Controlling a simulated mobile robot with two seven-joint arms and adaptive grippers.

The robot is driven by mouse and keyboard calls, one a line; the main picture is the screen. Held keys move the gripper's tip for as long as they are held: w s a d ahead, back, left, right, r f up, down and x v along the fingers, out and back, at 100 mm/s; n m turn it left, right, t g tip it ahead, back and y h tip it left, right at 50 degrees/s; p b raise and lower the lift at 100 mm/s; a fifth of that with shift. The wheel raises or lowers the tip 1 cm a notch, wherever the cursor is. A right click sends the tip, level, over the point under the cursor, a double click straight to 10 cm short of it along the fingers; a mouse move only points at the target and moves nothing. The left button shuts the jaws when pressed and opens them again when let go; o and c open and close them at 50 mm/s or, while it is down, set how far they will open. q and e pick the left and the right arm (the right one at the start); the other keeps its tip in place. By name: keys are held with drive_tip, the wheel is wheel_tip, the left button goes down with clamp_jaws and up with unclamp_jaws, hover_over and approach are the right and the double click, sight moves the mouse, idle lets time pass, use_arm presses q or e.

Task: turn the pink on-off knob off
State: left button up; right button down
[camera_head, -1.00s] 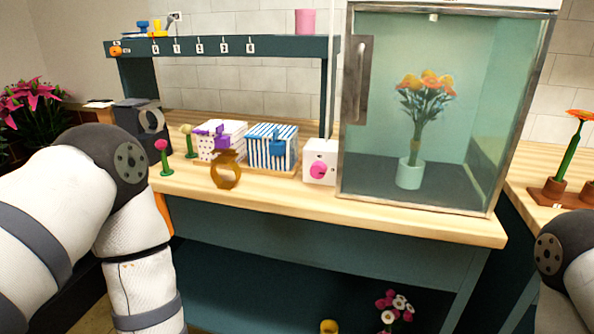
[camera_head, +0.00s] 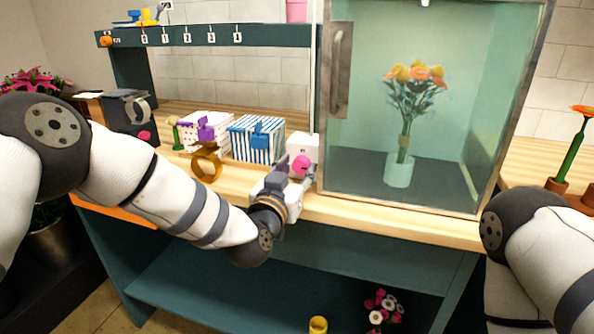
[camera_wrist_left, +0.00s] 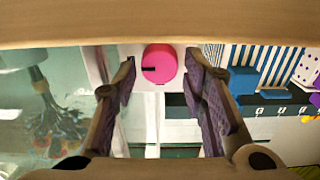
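The pink knob (camera_head: 301,164) is on the front of a small white box (camera_head: 303,145) on the wooden counter, left of the glass cabinet. My left gripper (camera_head: 294,174) is just in front of it, pointing at it. In the left wrist view, which looks upside down, the round pink knob (camera_wrist_left: 160,62) shows between the two spread fingers of my left gripper (camera_wrist_left: 160,75), with a visible gap on each side. A short dark mark on the knob's face points left in that view. My right arm shows at the right edge; its gripper is out of view.
The glass cabinet (camera_head: 333,75) with its upright handle stands close on the right, with a flower vase (camera_head: 398,170) inside. A brass-coloured ring stand (camera_head: 206,163), a blue-striped box (camera_head: 245,140) and a dotted box (camera_head: 193,138) stand to the left.

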use_arm(q)
drive_tip(key=shift+w+d+f, duration=0.15)
drive_tip(key=shift+w, duration=0.2)
use_arm(e)
drive_tip(key=shift+s+f, duration=0.15)
use_arm(q)
drive_tip(key=shift+c, duration=0.3)
drive_tip(key=c, duration=0.8)
drive_tip(key=shift+c, duration=0.2)
